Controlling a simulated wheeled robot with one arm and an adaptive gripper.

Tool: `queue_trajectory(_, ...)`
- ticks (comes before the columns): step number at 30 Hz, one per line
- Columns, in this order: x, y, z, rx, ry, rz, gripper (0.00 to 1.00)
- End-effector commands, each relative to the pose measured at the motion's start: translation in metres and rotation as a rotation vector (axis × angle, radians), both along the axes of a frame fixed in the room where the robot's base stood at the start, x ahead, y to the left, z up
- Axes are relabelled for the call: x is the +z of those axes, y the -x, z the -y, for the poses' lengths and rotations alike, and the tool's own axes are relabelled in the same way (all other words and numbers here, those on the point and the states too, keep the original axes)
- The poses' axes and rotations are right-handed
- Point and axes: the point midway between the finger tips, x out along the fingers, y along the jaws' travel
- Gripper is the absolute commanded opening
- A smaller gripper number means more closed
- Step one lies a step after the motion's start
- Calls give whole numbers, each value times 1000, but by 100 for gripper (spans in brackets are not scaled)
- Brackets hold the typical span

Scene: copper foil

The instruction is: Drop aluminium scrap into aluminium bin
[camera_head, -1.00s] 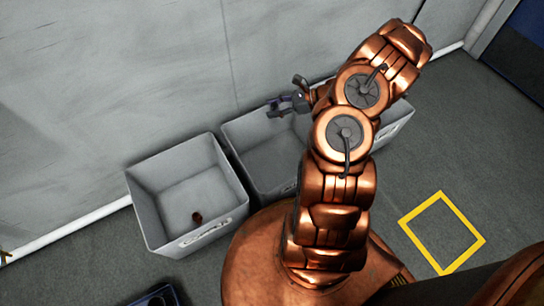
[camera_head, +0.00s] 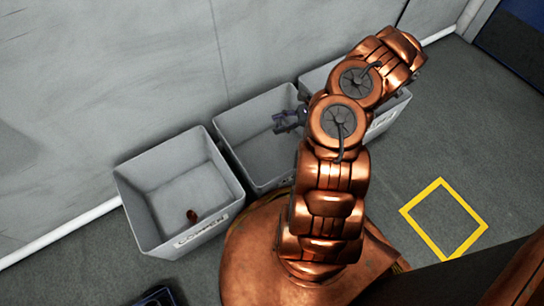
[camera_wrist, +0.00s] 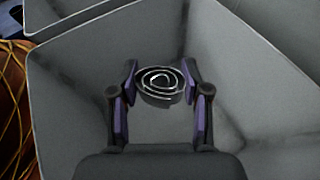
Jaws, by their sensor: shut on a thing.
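My gripper (camera_head: 289,120) is over the right part of the middle grey bin (camera_head: 235,149) in the head view. In the wrist view my gripper (camera_wrist: 160,84) is shut on a coiled silvery metal scrap (camera_wrist: 161,82), held between the fingertips. The grey inner walls and floor of a bin (camera_wrist: 75,85) lie below the scrap. The scrap cannot be made out clearly in the head view. No label on the middle bin is readable; my arm hides part of its front right side.
A left grey bin (camera_head: 150,208), its label seeming to read COPPER, holds a small copper-coloured piece (camera_head: 192,216). A third grey bin (camera_head: 385,122) stands to the right, partly behind my arm. A wall runs behind the bins. A yellow square (camera_head: 445,218) marks open floor.

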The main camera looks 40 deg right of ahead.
Motion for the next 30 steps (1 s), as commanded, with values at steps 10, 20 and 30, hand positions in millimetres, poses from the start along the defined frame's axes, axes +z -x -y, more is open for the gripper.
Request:
queue_trajectory(10,-11,0,1,-1,0,0,31)
queue_trajectory(20,-11,0,1,-1,0,0,72)
queue_trajectory(30,-10,0,1,-1,0,0,76)
